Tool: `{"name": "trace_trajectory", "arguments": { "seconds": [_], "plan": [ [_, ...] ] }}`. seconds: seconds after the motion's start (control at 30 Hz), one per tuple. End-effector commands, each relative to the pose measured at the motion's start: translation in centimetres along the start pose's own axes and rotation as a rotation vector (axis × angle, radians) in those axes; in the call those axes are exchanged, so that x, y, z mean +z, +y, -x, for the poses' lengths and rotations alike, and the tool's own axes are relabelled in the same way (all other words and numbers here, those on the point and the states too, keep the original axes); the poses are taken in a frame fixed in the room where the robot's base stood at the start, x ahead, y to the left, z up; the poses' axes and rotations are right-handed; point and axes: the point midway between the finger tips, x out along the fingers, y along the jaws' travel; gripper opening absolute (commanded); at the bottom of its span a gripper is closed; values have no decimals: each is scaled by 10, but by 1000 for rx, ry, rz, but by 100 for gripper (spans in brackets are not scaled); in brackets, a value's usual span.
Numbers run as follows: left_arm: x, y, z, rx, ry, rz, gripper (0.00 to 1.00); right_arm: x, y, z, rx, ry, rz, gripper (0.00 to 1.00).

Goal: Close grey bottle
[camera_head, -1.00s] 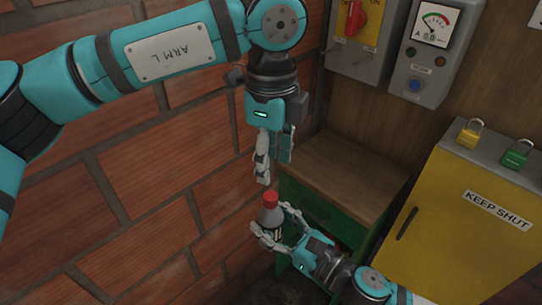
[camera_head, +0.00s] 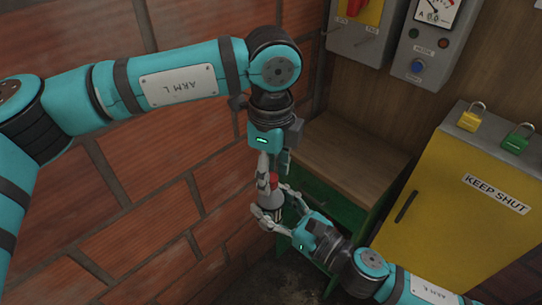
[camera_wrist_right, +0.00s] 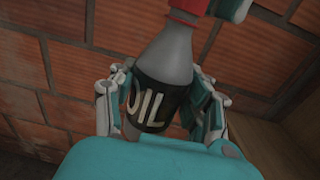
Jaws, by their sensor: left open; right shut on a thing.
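The grey bottle (camera_head: 271,199) with a black label stands about upright in the head view, below the middle. It also shows in the right wrist view (camera_wrist_right: 168,60), where its label reads "OIL". My right gripper (camera_head: 276,217) is shut around its lower body. The red cap (camera_head: 273,180) sits at the top of the bottle; it shows at the upper edge of the right wrist view (camera_wrist_right: 188,10). My left gripper (camera_head: 270,172) points down over the bottle, fingers open on either side of the cap. I cannot tell whether they touch it.
A green cabinet with a wooden top (camera_head: 350,165) stands behind the bottle. A yellow cabinet (camera_head: 445,210) marked "KEEP SHUT" is at the right, with a yellow padlock (camera_head: 469,122) and a green padlock (camera_head: 517,143) on top. A brick wall (camera_head: 130,190) fills the left.

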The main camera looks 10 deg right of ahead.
Motion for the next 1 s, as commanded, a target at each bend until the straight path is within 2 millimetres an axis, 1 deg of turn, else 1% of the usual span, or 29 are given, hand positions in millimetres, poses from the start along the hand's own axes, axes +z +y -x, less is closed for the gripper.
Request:
{"name": "trace_trajectory", "arguments": {
  "seconds": [0.1, 0.33, 0.37, 0.67, 0.7, 0.87, 0.93, 1.0],
  "plan": [
    [0, 0, -4, 0, 0, 0, 44, 1, 0, 0, 0, -2, 0, 0],
    [0, 0, -4, -1, 0, 1, 44, 1, 0, 0, 0, -2, 0, 0],
    [0, 0, -4, -1, 0, 0, 41, 1, 0, 0, 0, -2, 0, 0],
    [0, 0, -4, -1, 0, 0, 2, 1, 0, 0, 1, -2, 0, 0],
    [0, 0, -4, -1, 0, 0, 0, 1, 0, 0, 1, -2, 0, 0],
    [0, 0, -4, -1, 0, -7, 0, 1, 0, 0, 1, -2, 1, 0],
    [0, 0, -4, -1, 0, -48, 0, 1, 0, 0, 1, -2, 1, 0],
    [0, 0, -4, -1, 0, -142, 0, 1, 0, 0, 1, -2, 1, 0]
  ]
}}
